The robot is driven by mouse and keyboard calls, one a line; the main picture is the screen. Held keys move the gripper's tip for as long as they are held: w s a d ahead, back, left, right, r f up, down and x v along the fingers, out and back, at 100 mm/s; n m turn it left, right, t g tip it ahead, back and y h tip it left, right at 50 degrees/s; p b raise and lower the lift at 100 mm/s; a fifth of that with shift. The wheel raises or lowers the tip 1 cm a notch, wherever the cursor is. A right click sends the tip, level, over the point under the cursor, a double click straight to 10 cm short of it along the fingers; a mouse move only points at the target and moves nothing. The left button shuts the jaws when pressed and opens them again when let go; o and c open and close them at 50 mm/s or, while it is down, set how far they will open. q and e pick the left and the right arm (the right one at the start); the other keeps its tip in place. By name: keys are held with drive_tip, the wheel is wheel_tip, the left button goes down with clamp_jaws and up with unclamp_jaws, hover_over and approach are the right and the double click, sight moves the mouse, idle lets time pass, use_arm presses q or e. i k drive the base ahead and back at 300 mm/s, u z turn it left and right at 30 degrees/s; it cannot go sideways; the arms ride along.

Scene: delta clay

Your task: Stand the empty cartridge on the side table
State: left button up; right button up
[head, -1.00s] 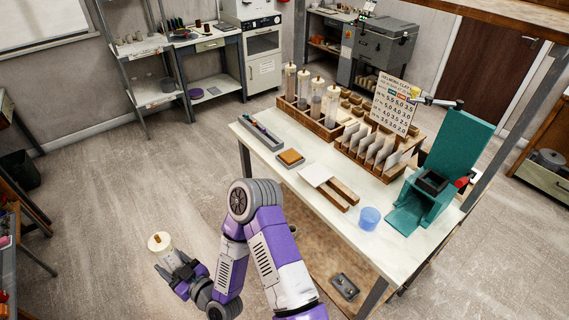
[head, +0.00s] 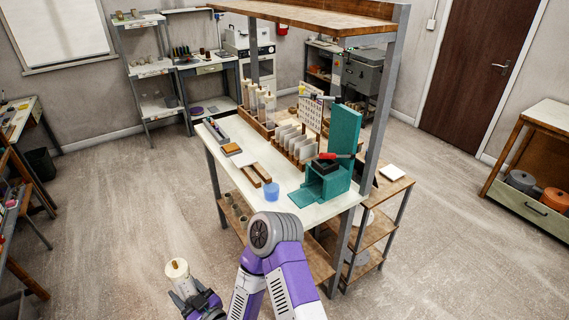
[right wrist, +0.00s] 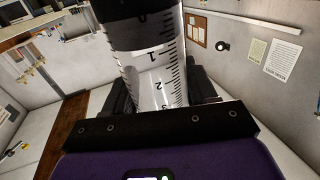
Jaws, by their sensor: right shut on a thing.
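The cartridge (head: 177,272) is a clear tube with a cream cap, at the lower left of the head view. My right gripper (head: 196,300) is shut on it and holds it roughly upright, tilted a little, over open floor left of the bench. In the right wrist view the clear tube (right wrist: 158,70) with black scale marks sits between the jaws and looks empty. My left gripper is out of view.
Floor is open left and right.

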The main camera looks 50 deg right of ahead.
sight(256, 193)
drive_tip(key=k, duration=0.1)
drive_tip(key=z, duration=1)
